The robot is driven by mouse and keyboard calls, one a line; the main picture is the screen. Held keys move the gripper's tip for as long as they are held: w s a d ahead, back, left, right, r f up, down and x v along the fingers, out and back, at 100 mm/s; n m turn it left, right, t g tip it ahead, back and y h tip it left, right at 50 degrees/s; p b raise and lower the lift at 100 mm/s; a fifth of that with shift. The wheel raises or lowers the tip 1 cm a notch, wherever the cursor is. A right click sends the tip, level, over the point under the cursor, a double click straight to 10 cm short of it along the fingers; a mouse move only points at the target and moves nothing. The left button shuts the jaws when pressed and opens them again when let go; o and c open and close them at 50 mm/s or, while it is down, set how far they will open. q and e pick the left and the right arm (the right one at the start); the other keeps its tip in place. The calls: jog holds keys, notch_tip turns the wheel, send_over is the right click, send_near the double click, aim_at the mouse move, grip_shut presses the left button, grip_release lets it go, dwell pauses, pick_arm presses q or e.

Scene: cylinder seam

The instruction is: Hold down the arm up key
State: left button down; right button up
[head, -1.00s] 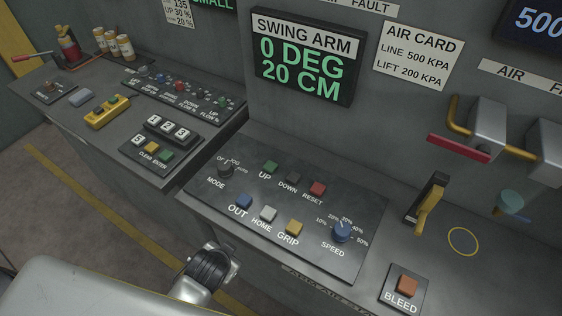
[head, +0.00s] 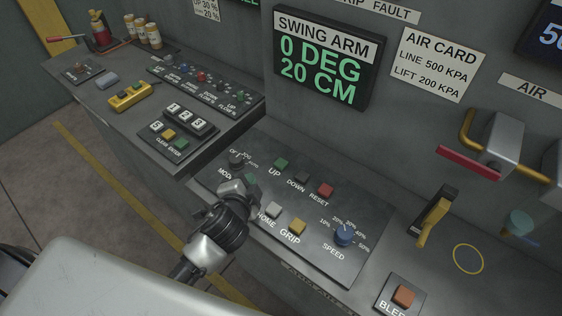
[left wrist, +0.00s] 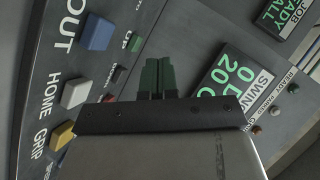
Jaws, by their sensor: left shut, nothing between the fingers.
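The green UP key (head: 281,163) is at the back of the swing arm panel (head: 350,265); it also shows in the left wrist view (left wrist: 134,43). My left gripper (head: 251,180) is over the panel's left part, to the left of and nearer than the UP key, apart from it. Its green-tipped fingers (left wrist: 157,72) are shut and empty. The swing arm display (head: 321,60) reads 0 DEG, 20 CM. The blue OUT key (left wrist: 97,32) is hidden behind the gripper in the head view. My right gripper is not in view.
Beside UP are the dark DOWN key (head: 302,179) and red RESET key (head: 325,191). In front are the white HOME key (head: 273,210) and yellow GRIP key (head: 297,227). The mode knob (head: 236,159) is left; the blue speed knob (head: 344,236) is right.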

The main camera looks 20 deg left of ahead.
pick_arm(q)
jog(key=w+d+r+m+t+h, duration=0.1)
jog(key=w+d+r+m+h, duration=0.45)
jog(key=m, duration=0.85)
jog(key=w+d+r+m+h, duration=0.3)
jog(key=d+r+m+h, duration=0.5)
jog(key=m, duration=0.5)
jog(key=w+a+f+m+g+y, duration=0.5)
jog(key=a+f+m+g, duration=0.3)
jog(key=m, duration=0.8)
jog(key=shift+a, duration=0.65)
